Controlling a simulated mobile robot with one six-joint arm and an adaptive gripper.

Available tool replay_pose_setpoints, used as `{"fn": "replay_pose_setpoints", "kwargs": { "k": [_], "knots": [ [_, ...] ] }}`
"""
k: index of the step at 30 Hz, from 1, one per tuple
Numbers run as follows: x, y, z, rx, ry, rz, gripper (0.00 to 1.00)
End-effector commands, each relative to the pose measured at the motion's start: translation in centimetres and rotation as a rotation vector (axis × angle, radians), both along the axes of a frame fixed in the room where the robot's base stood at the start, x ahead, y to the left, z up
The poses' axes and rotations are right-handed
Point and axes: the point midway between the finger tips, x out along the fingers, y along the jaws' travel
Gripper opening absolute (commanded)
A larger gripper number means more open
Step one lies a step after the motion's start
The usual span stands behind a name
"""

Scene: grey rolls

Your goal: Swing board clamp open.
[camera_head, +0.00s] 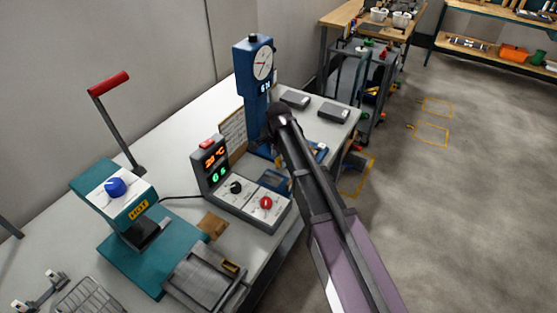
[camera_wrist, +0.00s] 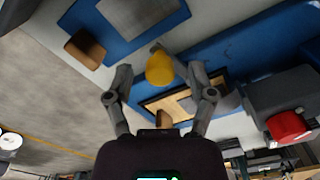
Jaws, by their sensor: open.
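In the wrist view my gripper (camera_wrist: 158,72) is open, with one finger on each side of a yellow rounded knob (camera_wrist: 160,68). The knob looks like the handle of the board clamp, and I cannot tell whether a finger touches it. Behind it are a blue fixture base (camera_wrist: 225,48) and a framed board (camera_wrist: 168,108), partly hidden by the fingers. In the head view my arm covers most of this fixture; a little blue (camera_head: 275,180) shows beside it. The clamp's position cannot be told clearly.
A blue gauge column (camera_head: 254,85) stands behind. A teal heated press (camera_head: 130,220) is at left. Open floor (camera_head: 470,200) lies right.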

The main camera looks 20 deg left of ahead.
Motion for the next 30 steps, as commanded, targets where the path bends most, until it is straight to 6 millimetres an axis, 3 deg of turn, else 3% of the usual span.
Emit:
{"fn": "replay_pose_setpoints", "kwargs": {
  "k": [6, 13, 30],
  "knots": [
    [0.0, 0.0, 0.02, 0.0, 0.0, 0.0, 0.68],
    [0.0, 0.0, 0.02, 0.0, 0.0, 0.0, 0.0],
    [-0.02, -0.49, 0.0, -0.001, 0.001, 0.082, 0.0]
  ]
}}
